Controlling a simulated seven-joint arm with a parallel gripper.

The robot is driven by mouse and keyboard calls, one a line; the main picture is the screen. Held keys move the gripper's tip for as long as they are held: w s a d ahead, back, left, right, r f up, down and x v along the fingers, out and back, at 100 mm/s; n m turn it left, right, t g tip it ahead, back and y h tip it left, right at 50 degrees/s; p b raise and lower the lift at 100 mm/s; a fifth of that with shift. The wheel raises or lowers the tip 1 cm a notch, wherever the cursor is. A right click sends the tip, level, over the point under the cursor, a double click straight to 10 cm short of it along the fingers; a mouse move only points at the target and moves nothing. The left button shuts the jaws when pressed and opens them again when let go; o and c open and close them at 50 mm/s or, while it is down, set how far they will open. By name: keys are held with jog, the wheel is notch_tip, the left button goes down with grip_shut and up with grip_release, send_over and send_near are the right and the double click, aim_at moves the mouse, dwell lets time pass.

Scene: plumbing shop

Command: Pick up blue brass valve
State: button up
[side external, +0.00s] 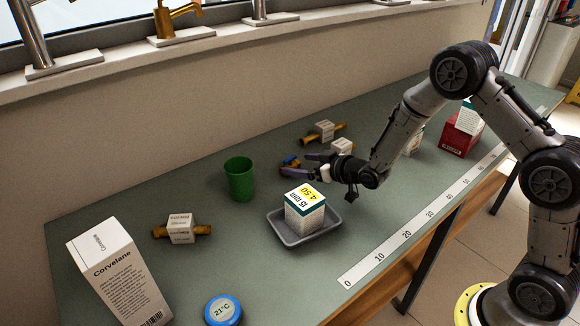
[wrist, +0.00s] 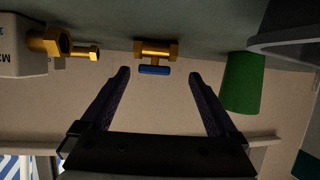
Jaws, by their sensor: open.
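The blue brass valve (wrist: 156,52) is a small brass fitting with a blue handle. In the wrist view it lies on the counter, ahead of the fingertips and centred between them. In the side external view the valve (side external: 291,161) shows as a small brass and blue shape at my gripper's fingers, partly hidden by them. My gripper (side external: 296,165) is open and low over the counter, with its fingers reaching toward the valve. In the wrist view my gripper (wrist: 161,74) has both fingers spread wide, with nothing held between them.
A green cup (side external: 239,178) stands left of the valve. A grey tray (side external: 277,232) holding a white box (side external: 305,210) sits in front. Boxed brass fittings (side external: 325,131) lie close behind. A tall Corvelane box (side external: 118,270) stands front left.

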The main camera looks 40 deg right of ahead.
aim_at(292, 159)
jog(key=shift+w+d+r+x, duration=0.1)
jog(key=shift+r+x, duration=0.05)
jog(key=shift+x, duration=0.8)
jog(key=shift+w+d+r+x, duration=0.1)
jog(key=shift+d+x, duration=0.05)
jog(key=shift+x, duration=0.75)
jog(key=shift+d+r+x, duration=0.1)
jog(key=shift+r+x, duration=0.05)
jog(key=shift+x, duration=0.8)
grip_shut()
